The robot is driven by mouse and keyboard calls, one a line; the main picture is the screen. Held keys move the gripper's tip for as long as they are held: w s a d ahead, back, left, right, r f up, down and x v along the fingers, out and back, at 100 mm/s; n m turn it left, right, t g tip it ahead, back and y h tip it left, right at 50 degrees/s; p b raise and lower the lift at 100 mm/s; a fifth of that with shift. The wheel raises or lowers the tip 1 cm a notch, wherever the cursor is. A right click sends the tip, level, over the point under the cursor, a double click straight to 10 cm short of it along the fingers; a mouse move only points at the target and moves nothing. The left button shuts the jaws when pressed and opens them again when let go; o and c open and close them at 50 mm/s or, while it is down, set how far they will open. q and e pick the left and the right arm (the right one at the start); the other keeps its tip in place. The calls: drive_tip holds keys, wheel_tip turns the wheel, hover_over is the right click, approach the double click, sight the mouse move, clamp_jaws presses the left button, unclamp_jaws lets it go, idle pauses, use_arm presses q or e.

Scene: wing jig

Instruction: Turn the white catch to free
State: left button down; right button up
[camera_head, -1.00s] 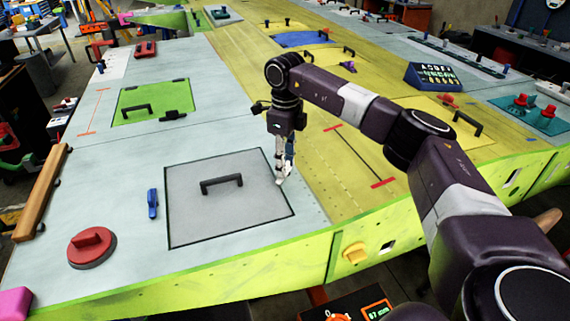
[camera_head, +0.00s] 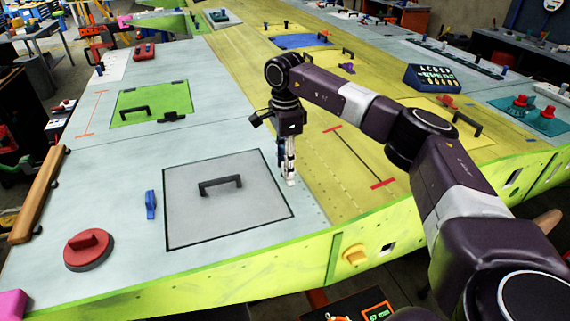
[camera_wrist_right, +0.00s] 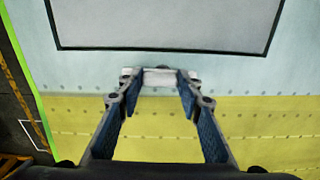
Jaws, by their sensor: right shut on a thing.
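The white catch (camera_wrist_right: 158,77) lies between the fingertips of my right gripper (camera_wrist_right: 160,80) in the right wrist view. It runs roughly parallel to the dark edge of the grey hatch panel (camera_wrist_right: 160,20) and lies just outside it. In the head view my right gripper (camera_head: 290,172) points down at the panel's right edge, with a little of the white catch (camera_head: 292,183) showing under the fingertips. The gripper is shut on the catch. The grey hatch panel (camera_head: 250,210) lies flat in the wing skin, with a black handle (camera_head: 220,185) on it. My left gripper is out of view.
A blue catch (camera_head: 151,205) stands left of the panel and a red round knob (camera_head: 88,250) sits at front left. A green panel (camera_head: 150,100) lies farther back. A wooden bar (camera_head: 38,195) lies along the left edge.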

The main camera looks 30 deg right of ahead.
drive_tip(key=shift+w+r, duration=0.1)
drive_tip(key=shift+r, duration=0.1)
idle(0.4)
drive_tip(key=o, duration=1.2)
drive_tip(key=shift+f, duration=0.1)
drive_tip(key=shift+c, duration=0.2)
wheel_tip(320, 180, up, 12)
